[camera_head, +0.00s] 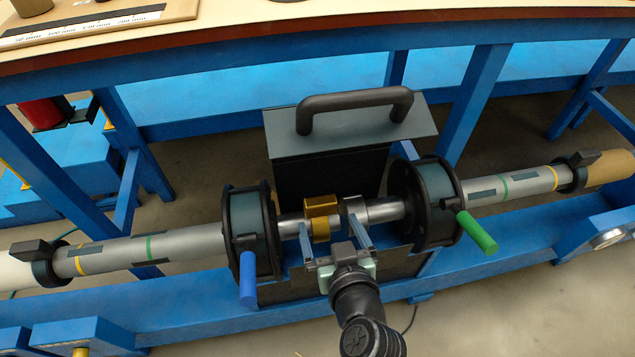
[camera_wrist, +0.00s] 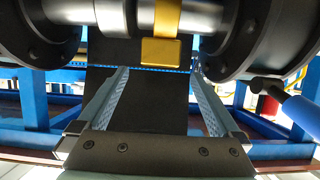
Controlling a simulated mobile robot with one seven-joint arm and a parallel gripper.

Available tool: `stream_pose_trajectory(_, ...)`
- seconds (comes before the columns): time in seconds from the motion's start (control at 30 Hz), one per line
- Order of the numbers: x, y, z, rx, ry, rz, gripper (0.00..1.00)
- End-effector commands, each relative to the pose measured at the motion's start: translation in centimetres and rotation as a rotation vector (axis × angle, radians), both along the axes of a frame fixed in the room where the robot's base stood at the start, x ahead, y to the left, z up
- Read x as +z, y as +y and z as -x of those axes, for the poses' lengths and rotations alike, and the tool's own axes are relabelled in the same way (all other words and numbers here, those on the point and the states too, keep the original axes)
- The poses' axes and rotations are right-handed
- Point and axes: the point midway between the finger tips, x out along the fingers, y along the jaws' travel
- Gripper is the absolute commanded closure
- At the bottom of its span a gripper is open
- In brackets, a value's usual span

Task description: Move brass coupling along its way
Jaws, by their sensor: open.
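The brass coupling (camera_head: 320,217) is a gold-coloured ring with a block-like lug, sitting around the silver shaft (camera_head: 384,210) between two dark flanged wheels. In the wrist view the coupling (camera_wrist: 162,50) is at top centre, its lug hanging toward my gripper. My gripper (camera_head: 329,224) is open and empty, its two fingers pointing at the shaft. In the wrist view, the fingers of my gripper (camera_wrist: 160,73) stand apart on either side of the lug, with visible space on both sides. Contact with the coupling cannot be made out.
A left wheel (camera_head: 250,227) has a blue handle (camera_head: 248,280); a right wheel (camera_head: 424,203) has a green handle (camera_head: 477,232). A silver collar (camera_head: 354,209) is beside the coupling. Behind stands a dark box (camera_head: 345,140) with a black handle. A blue-framed bench (camera_head: 480,95) runs along the back.

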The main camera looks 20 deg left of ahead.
Motion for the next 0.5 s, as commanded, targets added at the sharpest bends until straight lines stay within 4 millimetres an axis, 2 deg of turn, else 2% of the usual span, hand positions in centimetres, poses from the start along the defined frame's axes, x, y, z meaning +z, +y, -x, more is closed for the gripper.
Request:
stream_pose_trajectory(0.3, -2.6, 3.4, -5.1, 0.002, -0.006, 0.005, 0.0)
stream_pose_trajectory(0.5, -3.8, 5.1, -7.7, 0.0, -0.006, 0.003, 0.0)
